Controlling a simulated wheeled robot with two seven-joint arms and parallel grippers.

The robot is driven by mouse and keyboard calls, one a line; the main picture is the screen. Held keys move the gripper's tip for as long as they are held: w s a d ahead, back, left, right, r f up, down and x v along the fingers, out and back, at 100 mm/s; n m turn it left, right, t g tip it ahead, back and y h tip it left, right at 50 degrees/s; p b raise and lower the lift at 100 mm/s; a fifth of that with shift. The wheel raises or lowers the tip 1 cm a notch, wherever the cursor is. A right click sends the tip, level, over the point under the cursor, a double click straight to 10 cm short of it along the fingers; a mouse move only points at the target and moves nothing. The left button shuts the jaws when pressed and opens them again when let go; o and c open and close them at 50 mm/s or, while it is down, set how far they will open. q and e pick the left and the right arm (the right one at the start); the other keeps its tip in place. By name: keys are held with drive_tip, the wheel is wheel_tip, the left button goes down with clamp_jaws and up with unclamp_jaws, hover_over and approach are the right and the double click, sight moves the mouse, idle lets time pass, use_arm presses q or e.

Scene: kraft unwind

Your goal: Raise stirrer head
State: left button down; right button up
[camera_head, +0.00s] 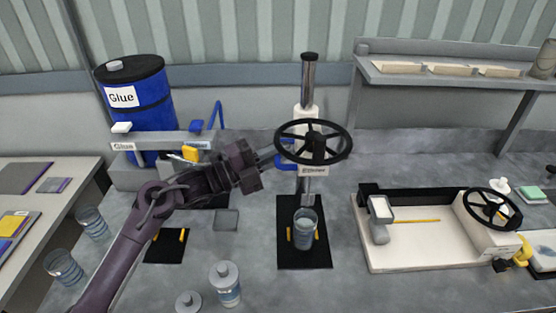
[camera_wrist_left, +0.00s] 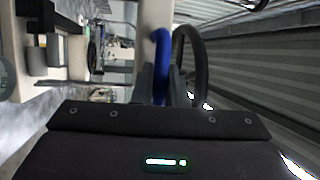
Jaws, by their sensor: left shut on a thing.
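The stirrer stands at the middle of the bench in the head view, with an upright column (camera_head: 309,72), a black handwheel (camera_head: 316,142) and a white labelled stirrer head (camera_head: 313,171). Blue handles stick out on the head's left side; the blue handle (camera_wrist_left: 161,65) also shows in the left wrist view. My left gripper (camera_head: 276,156) is shut on the blue handle, left of the handwheel. A clear beaker (camera_head: 304,228) stands directly below the head on a black base (camera_head: 305,260). My right gripper is not in view.
A blue glue drum (camera_head: 150,97) and its stand are at the back left. A white tray fixture (camera_head: 415,250) with a second handwheel (camera_head: 488,208) is at the right. Glasses and a lidded jar (camera_head: 226,285) stand at the front left. A shelf (camera_head: 450,75) overhangs the back right.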

use_arm(q)
drive_tip(key=shift+w+a+r, duration=0.1)
drive_tip(key=shift+r, duration=0.4)
drive_tip(key=c, duration=1.8)
unclamp_jaws()
drive_tip(key=shift+o, duration=0.4)
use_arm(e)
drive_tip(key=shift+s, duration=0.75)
use_arm(q)
drive_tip(key=shift+f, duration=0.15)
drive_tip(key=shift+a+f, duration=0.15)
drive_tip(key=b+v, duration=0.4)
drive_tip(key=v, duration=0.3)
drive_tip(key=shift+s+a, duration=0.2)
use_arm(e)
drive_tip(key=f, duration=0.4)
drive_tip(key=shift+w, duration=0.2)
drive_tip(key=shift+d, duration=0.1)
